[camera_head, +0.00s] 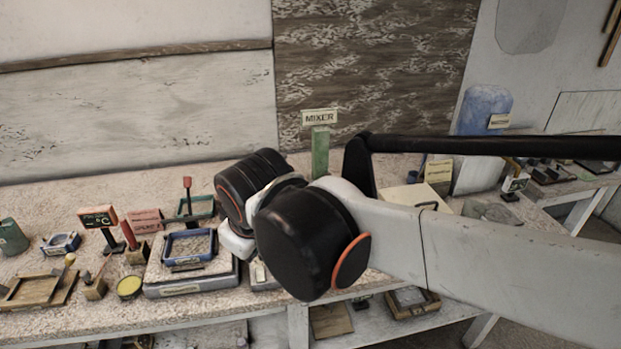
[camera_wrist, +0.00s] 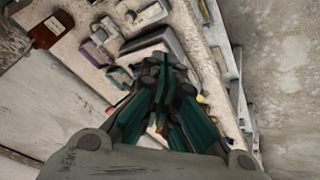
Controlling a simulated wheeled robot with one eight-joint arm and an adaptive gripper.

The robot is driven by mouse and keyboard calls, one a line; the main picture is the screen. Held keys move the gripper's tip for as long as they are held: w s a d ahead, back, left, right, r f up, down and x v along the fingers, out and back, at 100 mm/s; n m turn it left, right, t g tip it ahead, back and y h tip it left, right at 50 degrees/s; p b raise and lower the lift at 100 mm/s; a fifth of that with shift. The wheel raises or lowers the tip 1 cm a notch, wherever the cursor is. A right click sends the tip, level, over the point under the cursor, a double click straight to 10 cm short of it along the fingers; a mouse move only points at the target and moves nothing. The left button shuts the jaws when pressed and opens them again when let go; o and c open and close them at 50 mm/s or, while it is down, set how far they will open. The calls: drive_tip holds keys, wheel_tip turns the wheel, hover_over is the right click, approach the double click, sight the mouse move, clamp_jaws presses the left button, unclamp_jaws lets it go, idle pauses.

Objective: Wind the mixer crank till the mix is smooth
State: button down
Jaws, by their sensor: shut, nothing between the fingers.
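A "MIXER" sign (camera_head: 320,117) stands on a green post (camera_head: 320,150) at the back of the bench, behind my arm. The mixer's body and crank cannot be made out; my arm covers the area below the sign. My gripper (camera_wrist: 162,72) shows in the wrist view, its dark teal fingers drawn together at the tips with nothing held. It is above the bench top among small tools and trays. In the head view my own wrist and arm links hide the gripper.
A blue-rimmed tray (camera_head: 188,248) sits on a grey block left of my wrist. A wooden tray (camera_head: 38,290), a yellow round pot (camera_head: 129,287) and an orange-framed sign (camera_head: 98,217) stand further left. A blue container (camera_head: 484,108) stands back right. A shelf lies below the bench.

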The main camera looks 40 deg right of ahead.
drive_tip(key=w+d+r+n+g+h+p, duration=0.3)
drive_tip(key=w+d+n+g+h+p, duration=0.45)
drive_tip(key=w+d+n+p, duration=0.7)
drive_tip(key=s+d+f+m+b, duration=0.1)
drive_tip(key=d+f+b, duration=0.2)
drive_tip(key=d, duration=0.3)
drive_tip(key=s+d+f+m+b, duration=0.1)
drive_tip(key=s+d+f+b, duration=0.1)
drive_tip(key=d+f+b, duration=0.2)
drive_tip(key=shift+s+d+b, duration=0.2)
drive_tip(key=shift+d+b, duration=0.2)
drive_tip(key=shift+d, duration=1.05)
drive_tip(key=shift+d+m, duration=0.25)
drive_tip(key=shift+d, duration=0.25)
